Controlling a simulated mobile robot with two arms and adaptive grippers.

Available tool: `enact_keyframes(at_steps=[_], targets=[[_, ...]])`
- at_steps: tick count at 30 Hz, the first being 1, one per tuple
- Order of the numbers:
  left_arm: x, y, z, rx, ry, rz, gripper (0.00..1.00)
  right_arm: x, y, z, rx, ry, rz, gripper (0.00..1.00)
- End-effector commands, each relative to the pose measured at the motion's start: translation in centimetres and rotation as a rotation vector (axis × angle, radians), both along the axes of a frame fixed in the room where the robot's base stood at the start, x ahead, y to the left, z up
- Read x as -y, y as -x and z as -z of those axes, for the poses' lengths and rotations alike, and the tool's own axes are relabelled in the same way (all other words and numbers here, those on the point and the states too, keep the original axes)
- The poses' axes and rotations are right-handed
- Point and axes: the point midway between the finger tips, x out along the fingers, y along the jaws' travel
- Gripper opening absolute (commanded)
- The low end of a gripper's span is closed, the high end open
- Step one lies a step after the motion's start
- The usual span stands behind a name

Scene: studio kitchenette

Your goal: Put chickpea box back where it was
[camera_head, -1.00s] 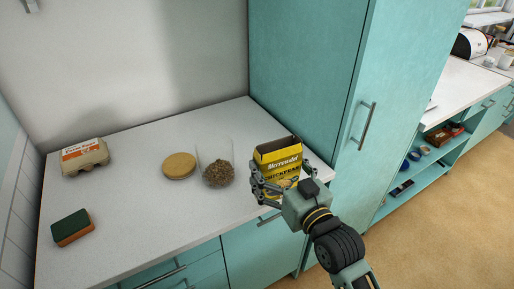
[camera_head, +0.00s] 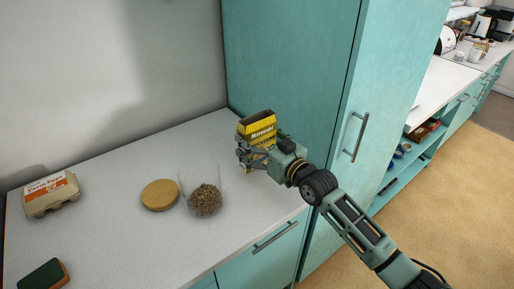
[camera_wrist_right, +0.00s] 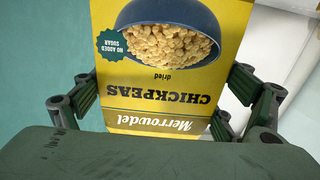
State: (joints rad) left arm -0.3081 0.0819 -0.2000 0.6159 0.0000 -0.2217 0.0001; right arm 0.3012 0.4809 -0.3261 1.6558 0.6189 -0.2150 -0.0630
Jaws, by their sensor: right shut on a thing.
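The yellow chickpea box (camera_head: 260,125) is upright with its top open, at the back right of the counter near the tall teal cabinet. My right gripper (camera_head: 250,158) is shut on it, with fingers on either side. The gripper and wrist hide its lower part in the head view, so I cannot tell whether it touches the counter. In the right wrist view the box's printed front (camera_wrist_right: 165,75) appears upside down between the fingers. My left gripper is not in view.
A clear jar (camera_head: 203,195) with brown contents stands left of my right gripper, beside a round wooden lid (camera_head: 160,195). An egg carton (camera_head: 52,194) and a sponge (camera_head: 45,275) are at the left. The tall teal cabinet (camera_head: 290,75) borders the counter's right side.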

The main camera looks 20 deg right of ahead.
Motion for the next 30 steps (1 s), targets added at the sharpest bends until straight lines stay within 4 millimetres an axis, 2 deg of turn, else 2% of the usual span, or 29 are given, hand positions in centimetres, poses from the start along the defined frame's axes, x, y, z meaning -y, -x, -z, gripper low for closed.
enact_keyframes(at_steps=[3, 6, 18, 19, 23, 30], targets=[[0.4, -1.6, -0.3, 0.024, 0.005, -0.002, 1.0, 0.0, 0.0, 1.9, -0.003, 0.002, 0.0, 0.55], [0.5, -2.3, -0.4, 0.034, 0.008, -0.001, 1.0, 0.0, 0.0, 2.9, -0.002, 0.001, 0.0, 0.55], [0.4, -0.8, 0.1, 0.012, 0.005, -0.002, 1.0, 0.0, 0.0, 3.7, 0.0, 0.001, 0.0, 0.55], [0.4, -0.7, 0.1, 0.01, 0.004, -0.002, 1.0, 0.0, 0.0, 3.7, -0.001, 0.001, 0.0, 0.9], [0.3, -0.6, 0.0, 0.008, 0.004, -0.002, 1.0, 0.0, 0.0, 3.6, -0.001, 0.001, 0.0, 1.0], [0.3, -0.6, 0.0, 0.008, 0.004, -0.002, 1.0, 0.0, 0.0, 3.6, -0.001, 0.001, 0.0, 1.0]])
